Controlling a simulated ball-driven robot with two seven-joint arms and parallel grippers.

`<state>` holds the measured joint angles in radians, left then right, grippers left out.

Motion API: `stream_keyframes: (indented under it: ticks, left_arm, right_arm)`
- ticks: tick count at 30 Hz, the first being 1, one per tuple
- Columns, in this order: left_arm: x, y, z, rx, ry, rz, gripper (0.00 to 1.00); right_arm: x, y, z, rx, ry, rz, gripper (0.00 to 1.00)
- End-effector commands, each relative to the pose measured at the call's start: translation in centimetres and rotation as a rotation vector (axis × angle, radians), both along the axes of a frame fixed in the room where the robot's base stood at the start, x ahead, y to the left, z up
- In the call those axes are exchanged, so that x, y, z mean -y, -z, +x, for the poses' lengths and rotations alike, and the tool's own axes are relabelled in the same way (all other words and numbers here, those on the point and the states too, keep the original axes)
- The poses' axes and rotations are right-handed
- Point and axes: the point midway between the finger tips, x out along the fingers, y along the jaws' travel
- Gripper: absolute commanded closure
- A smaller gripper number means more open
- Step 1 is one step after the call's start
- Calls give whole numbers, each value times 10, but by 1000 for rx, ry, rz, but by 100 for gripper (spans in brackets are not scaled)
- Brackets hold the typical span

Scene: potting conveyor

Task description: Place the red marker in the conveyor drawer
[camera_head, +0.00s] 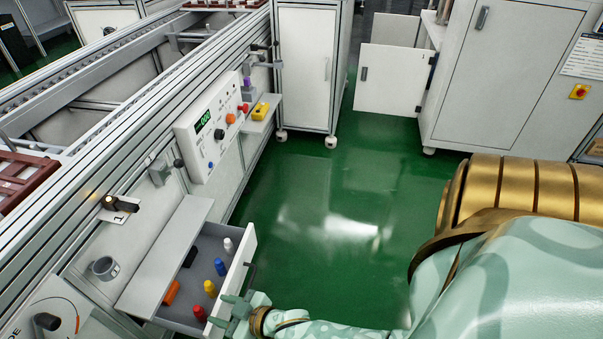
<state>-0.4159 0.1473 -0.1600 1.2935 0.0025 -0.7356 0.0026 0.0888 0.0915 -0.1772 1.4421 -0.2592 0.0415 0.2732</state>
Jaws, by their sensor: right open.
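The conveyor drawer (246,256) is pulled open at the lower left, below a grey ledge. A red marker (199,313) stands upright inside it, near the drawer's front edge. Yellow (210,288), blue (220,267) and white (228,246) markers stand in a row beyond it. My right gripper (225,310) is open at the drawer's near front corner, just right of the red marker. Its fingers point toward the marker, with nothing seen between them; contact cannot be told. My left gripper is out of view.
An orange object (171,293) and a black one (190,257) lie deeper in the drawer. A control panel (208,130) is on the conveyor side. A white cabinet (306,70) stands beyond. The green floor (310,190) right of the drawer is clear.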

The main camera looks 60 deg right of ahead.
Motion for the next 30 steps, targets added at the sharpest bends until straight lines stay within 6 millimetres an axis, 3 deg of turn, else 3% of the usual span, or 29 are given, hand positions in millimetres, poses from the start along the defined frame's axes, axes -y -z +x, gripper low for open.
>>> stream_keyframes:
  ticks: [5,8,11,12,20,25,30]
  left_arm:
    - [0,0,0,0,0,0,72]
    - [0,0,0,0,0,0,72]
    - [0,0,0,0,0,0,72]
    - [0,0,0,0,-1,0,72]
    - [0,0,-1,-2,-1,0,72]
    - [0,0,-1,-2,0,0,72]
    - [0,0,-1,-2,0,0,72]
  right_arm:
    - [2,-8,-9,-12,-1,-32,59]
    - [4,-21,-24,-33,-4,-82,59]
    - [9,-31,-53,-96,-15,-159,59]
    - [14,-21,-74,-161,-27,-204,59]
    - [37,77,-190,-539,-95,-351,59]
    - [58,135,-301,-831,-164,-436,59]
    - [81,165,-419,-1112,-245,-509,59]
